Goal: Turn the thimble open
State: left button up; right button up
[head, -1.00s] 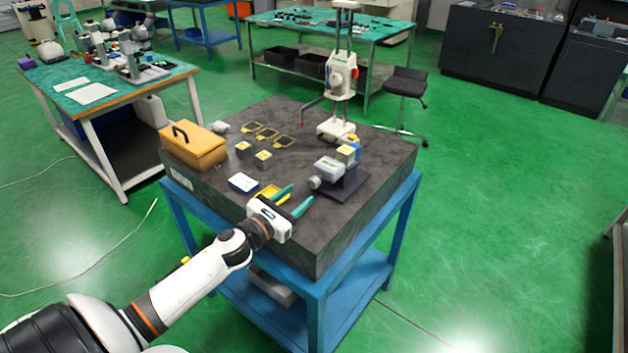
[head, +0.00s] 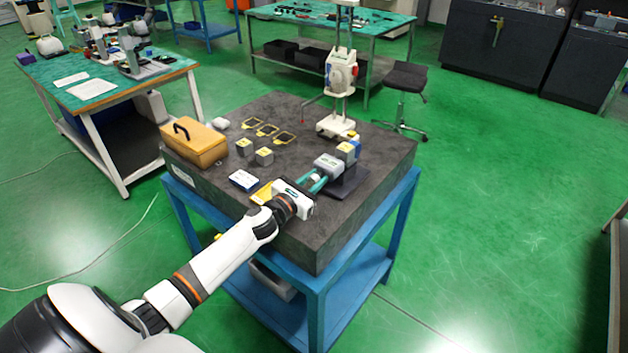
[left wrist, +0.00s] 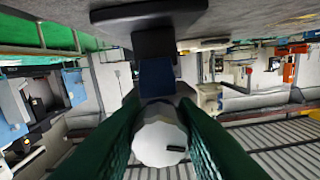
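The thimble (head: 315,178) is a small pale knob on the near left side of a grey-white device (head: 328,166), which sits on a dark stand (head: 349,186). My left gripper (head: 313,183) is at the thimble, with one green finger on each side of it. In the left wrist view the pale, faceted end of the thimble (left wrist: 160,140) lies between the two dark green fingers. No clear gap shows there, but I cannot tell whether they press on it. My right gripper is not in view.
The dark stone slab (head: 345,225) lies on a blue frame. A yellow box (head: 196,145), two small grey blocks, a blue-white box (head: 243,180) and a yellow tray (head: 262,192) are left of my gripper. A tall white stand (head: 340,80) is behind the device.

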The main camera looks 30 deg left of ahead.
pick_arm(q)
jog(key=c, duration=0.3)
jog(key=shift+c, duration=0.2)
jog(key=shift+n, duration=0.3)
